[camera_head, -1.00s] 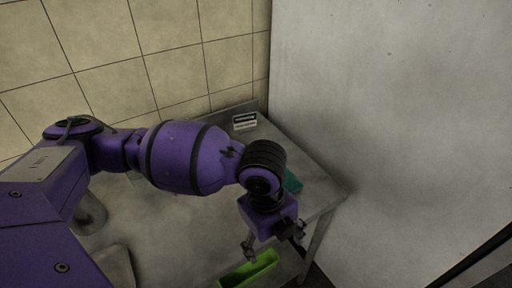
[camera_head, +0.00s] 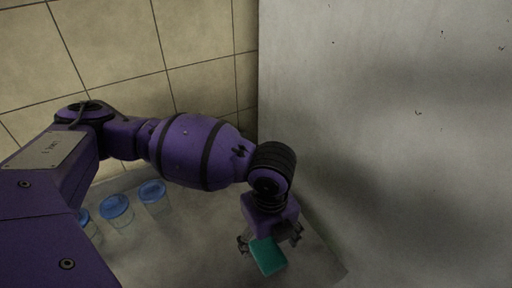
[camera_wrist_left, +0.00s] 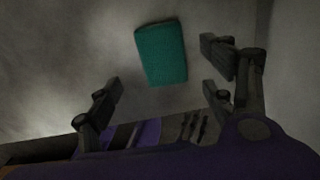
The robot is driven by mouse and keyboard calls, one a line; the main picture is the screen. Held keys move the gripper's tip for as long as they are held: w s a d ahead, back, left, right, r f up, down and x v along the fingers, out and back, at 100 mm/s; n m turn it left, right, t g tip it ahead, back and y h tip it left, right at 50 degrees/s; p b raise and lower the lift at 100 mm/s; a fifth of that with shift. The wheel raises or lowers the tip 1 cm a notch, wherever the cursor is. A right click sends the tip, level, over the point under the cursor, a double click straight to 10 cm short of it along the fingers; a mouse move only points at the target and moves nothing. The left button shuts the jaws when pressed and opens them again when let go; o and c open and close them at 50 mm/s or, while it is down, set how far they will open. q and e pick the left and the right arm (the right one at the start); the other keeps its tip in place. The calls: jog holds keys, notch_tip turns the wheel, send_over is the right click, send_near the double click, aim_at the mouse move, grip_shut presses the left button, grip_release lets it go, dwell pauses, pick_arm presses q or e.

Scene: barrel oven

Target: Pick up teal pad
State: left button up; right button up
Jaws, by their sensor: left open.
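The teal pad (camera_head: 268,257) is a small rectangular block lying on a grey metal surface in the head view. My left gripper (camera_head: 269,241) is just above it in that view, with one finger on each side and the pad partly covered by the wrist. In the left wrist view the pad (camera_wrist_left: 161,53) lies beyond the fingertips, between their lines and nearer the right finger. The left gripper (camera_wrist_left: 161,91) is open and empty there. My right gripper is out of view.
Several clear containers with blue lids (camera_head: 115,206) stand on the metal surface (camera_head: 190,250) at the left, below my arm. A tall pale panel (camera_head: 390,140) rises close to the right of the gripper. A tiled wall (camera_head: 200,80) is behind.

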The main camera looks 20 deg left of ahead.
aim_at(268, 251)
pick_arm(q)
jog(key=f, duration=0.4)
jog(key=shift+w+d+f, duration=0.1)
jog(key=shift+w+f, duration=0.15)
jog(key=shift+f, duration=0.35)
jog(key=c, duration=1.1)
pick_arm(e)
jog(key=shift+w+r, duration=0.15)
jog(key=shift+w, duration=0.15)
pick_arm(q)
jog(key=shift+c, duration=0.3)
